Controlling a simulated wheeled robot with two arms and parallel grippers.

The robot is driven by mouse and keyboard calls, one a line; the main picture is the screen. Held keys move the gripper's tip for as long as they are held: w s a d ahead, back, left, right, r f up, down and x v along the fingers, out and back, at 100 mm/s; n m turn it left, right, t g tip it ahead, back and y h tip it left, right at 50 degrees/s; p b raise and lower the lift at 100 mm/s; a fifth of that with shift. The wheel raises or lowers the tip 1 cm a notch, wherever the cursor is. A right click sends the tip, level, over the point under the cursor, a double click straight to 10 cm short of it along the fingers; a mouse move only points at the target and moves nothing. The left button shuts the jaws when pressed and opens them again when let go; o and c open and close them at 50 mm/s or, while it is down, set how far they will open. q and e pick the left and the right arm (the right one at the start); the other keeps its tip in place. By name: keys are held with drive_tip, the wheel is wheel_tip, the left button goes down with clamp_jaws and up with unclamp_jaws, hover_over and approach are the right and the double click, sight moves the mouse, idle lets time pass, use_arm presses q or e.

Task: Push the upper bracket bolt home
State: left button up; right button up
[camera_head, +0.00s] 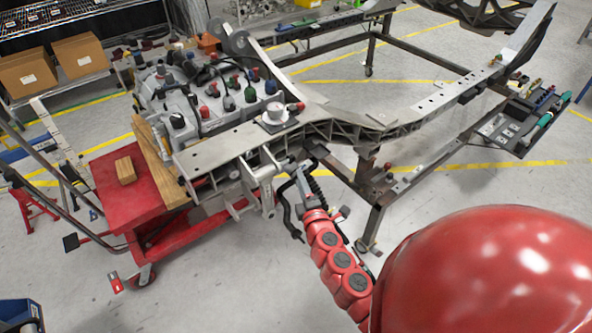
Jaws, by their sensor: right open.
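The grey chassis frame (217,151) runs across the scene, with its near end above a red cart. A pale metal bracket (266,186) hangs from the frame's near edge. The upper bolt is too small to tell apart on it. My right gripper (294,187), dark, at the end of my red arm, is just right of the bracket. Its jaws are open, and I see nothing held between them. I cannot tell whether a finger touches the bracket or a bolt. My left gripper is not in view.
The red cart (117,198) carries wooden blocks (125,170) at left. A grey engine-like assembly (205,105) sits against the frame. A steel stand (366,175) supports the frame right of my gripper. A tool tray (512,132) is at far right. Open floor lies in front.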

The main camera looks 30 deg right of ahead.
drive_tip(key=b+v, duration=0.1)
drive_tip(key=v, duration=0.8)
drive_tip(key=shift+w, duration=0.1)
